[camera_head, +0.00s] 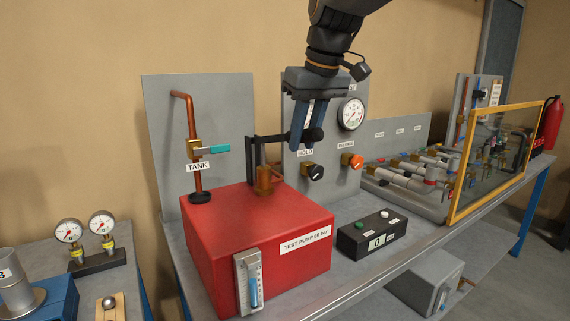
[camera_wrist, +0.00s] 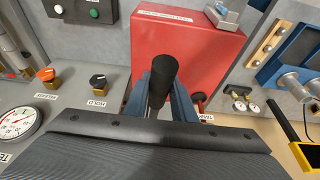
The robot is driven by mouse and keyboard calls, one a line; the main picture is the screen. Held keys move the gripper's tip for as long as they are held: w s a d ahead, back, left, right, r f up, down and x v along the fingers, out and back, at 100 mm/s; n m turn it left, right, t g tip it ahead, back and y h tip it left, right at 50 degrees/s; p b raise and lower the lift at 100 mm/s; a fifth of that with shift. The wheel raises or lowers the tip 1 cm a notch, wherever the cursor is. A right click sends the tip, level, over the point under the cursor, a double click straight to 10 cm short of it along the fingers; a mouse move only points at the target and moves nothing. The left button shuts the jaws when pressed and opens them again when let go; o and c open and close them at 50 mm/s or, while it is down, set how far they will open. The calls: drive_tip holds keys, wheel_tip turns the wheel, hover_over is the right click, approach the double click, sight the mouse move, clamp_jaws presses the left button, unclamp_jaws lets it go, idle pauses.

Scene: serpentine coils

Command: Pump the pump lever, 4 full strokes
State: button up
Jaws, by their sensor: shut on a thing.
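The pump lever (camera_head: 280,137) is a dark bar on top of the red test pump box (camera_head: 215,245), beside a brass-coloured cylinder (camera_head: 264,180). The lever lies about level and ends in a black grip at the right. My gripper (camera_head: 303,138) comes down from above with its blue fingers shut on that grip. In the wrist view the black grip (camera_wrist: 163,75) sits between the two blue fingers and points away over the red box. The fingers hide part of the lever there.
Behind the lever, a grey panel carries a pressure gauge (camera_head: 351,114), a black HOLD knob (camera_head: 313,171) and an orange knob (camera_head: 352,161). A copper tank pipe with a teal-handled valve (camera_head: 214,149) stands left. A counter box (camera_head: 369,239) sits right of the pump.

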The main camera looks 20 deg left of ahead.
drive_tip(key=shift+s+d+f+y+b, duration=0.1)
drive_tip(key=shift+f+y+b, duration=0.05)
drive_tip(key=shift+f+b, duration=0.55)
drive_tip(key=shift+s+d+f+y+b, duration=0.15)
drive_tip(key=shift+f+b, duration=0.3)
drive_tip(key=shift+b, duration=0.45)
drive_tip(key=shift+t+y, duration=0.9)
wheel_tip(320, 180, down, 5)
drive_tip(key=b, duration=0.9)
drive_tip(key=shift+s+b, duration=0.1)
drive_tip(key=shift+b, duration=0.2)
drive_tip(key=o, duration=1.1)
drive_tip(key=shift+f, duration=0.1)
drive_tip(key=shift+d+r, duration=0.1)
drive_tip(key=shift+r, duration=0.15)
drive_tip(key=shift+c, duration=0.2)
